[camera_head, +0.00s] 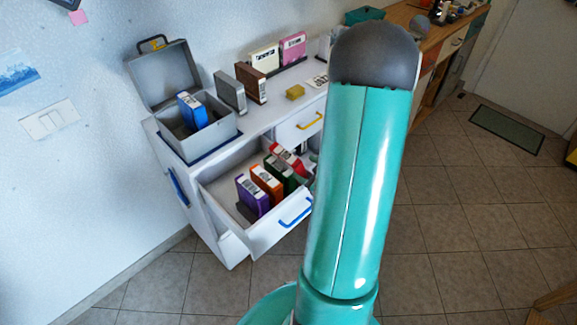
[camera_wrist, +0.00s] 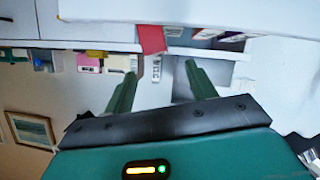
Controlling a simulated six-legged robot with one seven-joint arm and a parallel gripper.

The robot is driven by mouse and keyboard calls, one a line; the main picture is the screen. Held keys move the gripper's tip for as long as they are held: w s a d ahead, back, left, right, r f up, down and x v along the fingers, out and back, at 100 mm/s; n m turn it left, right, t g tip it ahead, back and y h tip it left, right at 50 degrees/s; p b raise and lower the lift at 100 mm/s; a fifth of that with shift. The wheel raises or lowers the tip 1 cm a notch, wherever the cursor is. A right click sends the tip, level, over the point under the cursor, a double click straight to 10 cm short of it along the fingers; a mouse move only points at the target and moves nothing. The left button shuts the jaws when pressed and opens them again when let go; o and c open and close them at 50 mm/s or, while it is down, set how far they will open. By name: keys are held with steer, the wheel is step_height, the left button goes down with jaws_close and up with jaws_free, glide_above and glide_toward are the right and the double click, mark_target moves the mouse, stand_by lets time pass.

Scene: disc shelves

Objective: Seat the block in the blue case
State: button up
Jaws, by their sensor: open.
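A blue case (camera_head: 192,111) stands slightly tilted inside an open grey box (camera_head: 228,128) at the left end of the white cabinet. Whether it has a slot cannot be told. A small yellow block (camera_head: 295,92) lies on the cabinet top, in front of the white and pink cases. My gripper (camera_wrist: 160,68) shows in the wrist view with its two green fingers spread apart and nothing between them. A red case (camera_wrist: 151,39) shows beyond the fingertips. In the head view my arm hides the gripper.
A grey case (camera_head: 229,92) and a brown case (camera_head: 251,83) stand on the cabinet top. The open drawer (camera_head: 274,230) holds purple, orange, green and red cases and juts out. The box's raised lid (camera_head: 163,75) leans near the wall.

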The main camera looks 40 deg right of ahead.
mark_target(290, 158)
steer(key=x, duration=0.9)
steer(key=shift+w+d, duration=0.25)
steer(key=shift+w, duration=0.15)
jaws_close()
